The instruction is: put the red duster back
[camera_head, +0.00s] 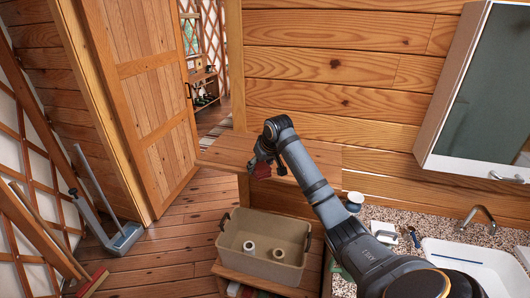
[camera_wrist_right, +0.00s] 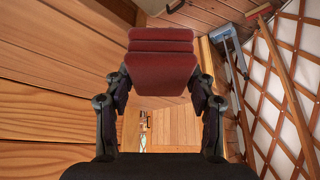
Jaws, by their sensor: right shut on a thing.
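The red duster (camera_wrist_right: 160,62) is held between the two fingers of my right gripper (camera_wrist_right: 160,88) in the right wrist view. It shows as a dark red block with grooves across its far end. In the head view the duster (camera_head: 262,171) is small and partly hidden by my right gripper (camera_head: 265,162). The gripper is at the wooden shelf top (camera_head: 318,155), near its front edge; I cannot tell whether the duster touches the wood. My left gripper is not in view.
A beige bin (camera_head: 262,266) with two pale rolls stands below the shelf top. A speckled counter (camera_head: 385,212) with a white sink (camera_head: 462,262) is at right, under a wall cabinet (camera_head: 470,90). A grey dustpan (camera_head: 122,238) and red-headed broom (camera_head: 92,283) are at left. Floor between is clear.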

